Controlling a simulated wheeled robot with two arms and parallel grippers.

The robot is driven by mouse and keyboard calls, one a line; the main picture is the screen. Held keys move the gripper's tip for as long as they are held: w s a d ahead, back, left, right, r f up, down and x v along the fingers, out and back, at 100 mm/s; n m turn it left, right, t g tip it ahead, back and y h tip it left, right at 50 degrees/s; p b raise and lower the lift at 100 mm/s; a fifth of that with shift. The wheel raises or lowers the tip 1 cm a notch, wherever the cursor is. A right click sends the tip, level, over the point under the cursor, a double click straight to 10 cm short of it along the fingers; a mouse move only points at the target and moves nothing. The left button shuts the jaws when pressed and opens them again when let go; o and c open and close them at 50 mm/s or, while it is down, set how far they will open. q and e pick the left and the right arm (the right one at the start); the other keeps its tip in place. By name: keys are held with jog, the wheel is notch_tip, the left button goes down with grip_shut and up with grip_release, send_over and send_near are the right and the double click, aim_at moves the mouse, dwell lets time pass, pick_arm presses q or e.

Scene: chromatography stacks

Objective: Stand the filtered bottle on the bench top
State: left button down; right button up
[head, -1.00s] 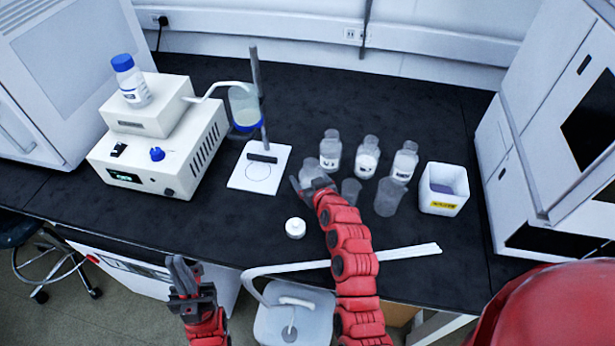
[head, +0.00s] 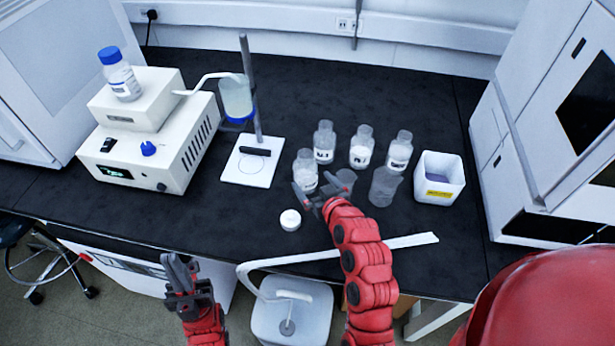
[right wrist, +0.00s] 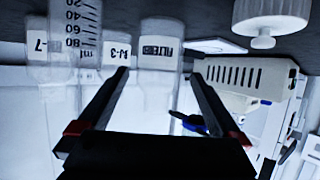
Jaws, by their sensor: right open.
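The filtered bottle (head: 305,173), clear with a white label, stands upright on the black bench top (head: 330,100). In the right wrist view, which looks upside down, its label (right wrist: 159,52) reads "FILTE" in part. My right gripper (head: 312,192) is open, low over the bench on the near side of the bottle. In the wrist view the bottle shows between and beyond the two spread fingers (right wrist: 158,85); I cannot tell whether either touches it. My left gripper (head: 180,272) hangs empty in front of the bench edge; its finger gap is unclear.
Several labelled bottles (head: 361,150) stand behind, with clear beakers (head: 385,187) to the right. A white cap (head: 290,220) lies in front. A stand with a white base (head: 238,173), a pump unit (head: 165,150) and a white bin (head: 425,190) flank them.

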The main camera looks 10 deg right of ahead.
jog(key=shift+v, duration=1.35)
